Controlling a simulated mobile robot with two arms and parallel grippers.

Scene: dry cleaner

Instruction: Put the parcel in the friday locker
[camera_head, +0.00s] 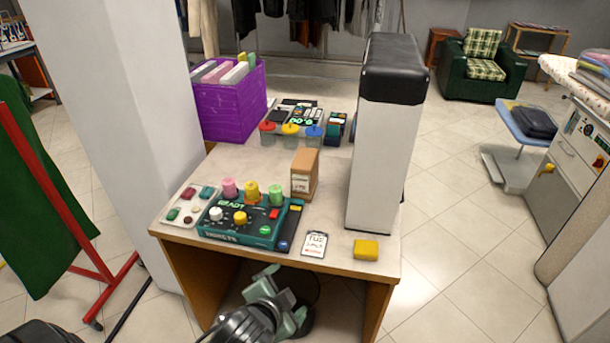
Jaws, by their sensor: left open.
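A small brown box (305,172) with a pale label on its front stands upright on the counter, and it looks like the parcel. No locker marked friday can be made out. My left gripper (284,298) is open and empty. It is in front of the counter's near edge, below the top, apart from the box. My right gripper is out of view.
The counter (335,215) also bears a green button console (245,228), a white card (315,244), a yellow block (366,250) and a purple crate (228,105). A tall white box with a black top (380,150) stands right of the brown box. A white pillar (120,120) is at left.

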